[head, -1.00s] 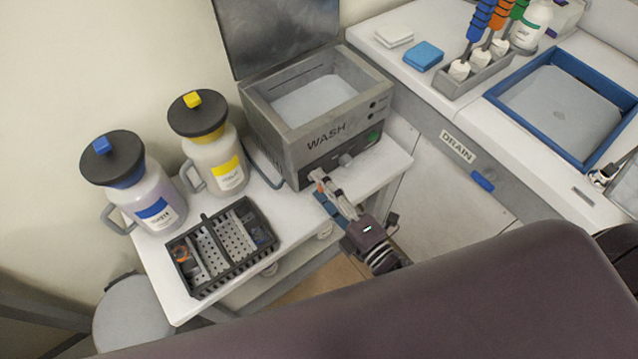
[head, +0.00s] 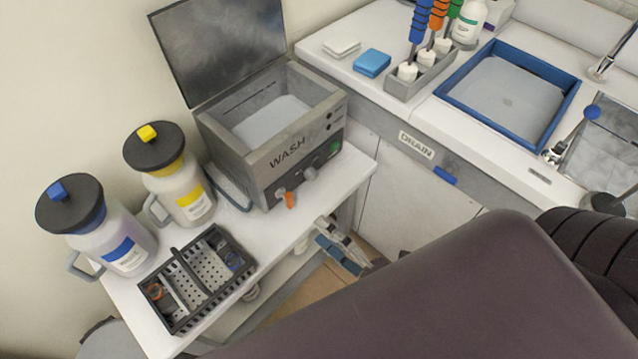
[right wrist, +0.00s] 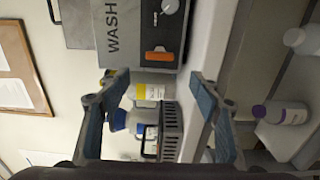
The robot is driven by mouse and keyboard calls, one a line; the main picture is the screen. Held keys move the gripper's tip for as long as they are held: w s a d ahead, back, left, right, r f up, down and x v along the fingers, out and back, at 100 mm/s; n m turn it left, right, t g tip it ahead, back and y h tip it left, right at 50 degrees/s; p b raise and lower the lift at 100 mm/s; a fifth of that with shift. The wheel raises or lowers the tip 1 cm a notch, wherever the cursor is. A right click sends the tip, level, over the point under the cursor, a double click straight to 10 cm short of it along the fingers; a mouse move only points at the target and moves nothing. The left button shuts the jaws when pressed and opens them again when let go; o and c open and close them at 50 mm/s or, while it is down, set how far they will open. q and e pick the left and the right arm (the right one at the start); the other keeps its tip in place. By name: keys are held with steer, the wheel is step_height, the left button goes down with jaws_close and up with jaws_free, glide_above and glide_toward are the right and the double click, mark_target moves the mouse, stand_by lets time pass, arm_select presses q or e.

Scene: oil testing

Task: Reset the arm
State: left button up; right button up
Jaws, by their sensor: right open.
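My right gripper (head: 328,232) is open and empty in the head view, just off the front edge of the white bench. In the right wrist view its two blue-grey fingers (right wrist: 160,85) stand wide apart with nothing between them. The grey wash machine (head: 270,168) stands on the bench with its lid up, beyond the gripper. An orange lever (head: 290,200) on its front panel is clear of the fingers and also shows in the right wrist view (right wrist: 159,54). My left gripper is not in view.
A black basket (head: 197,279) sits at the bench front, with a yellow-labelled jug (head: 190,200) and a blue-labelled jug (head: 122,249) behind it. A blue-rimmed tray (head: 510,92) is on the right counter. Open floor lies between bench and counter.

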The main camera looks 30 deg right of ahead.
steer(key=s+d+f+m+g+h, duration=0.15)
steer(key=f+m, duration=0.25)
steer(key=f, duration=0.6)
steer(key=s+d+f+m+g+h, duration=0.1)
steer(key=s+f+m+g, duration=0.2)
steer(key=f, duration=0.6)
steer(key=s+d+f+m+g+h, duration=0.1)
steer(key=f+m+g+h, duration=0.2)
steer(key=f, duration=0.7)
steer(key=s+d+f+m+g, duration=0.3)
steer(key=s+f+m+g, duration=0.5)
steer(key=s+f, duration=0.9)
steer(key=s+m, duration=0.1)
steer(key=s, duration=0.3)
steer(key=shift+d+m+h, duration=0.2)
steer(key=shift+m+h, duration=0.15)
steer(key=shift+m, duration=0.05)
steer(key=shift+w+g, duration=0.1)
steer(key=shift+g, duration=0.15)
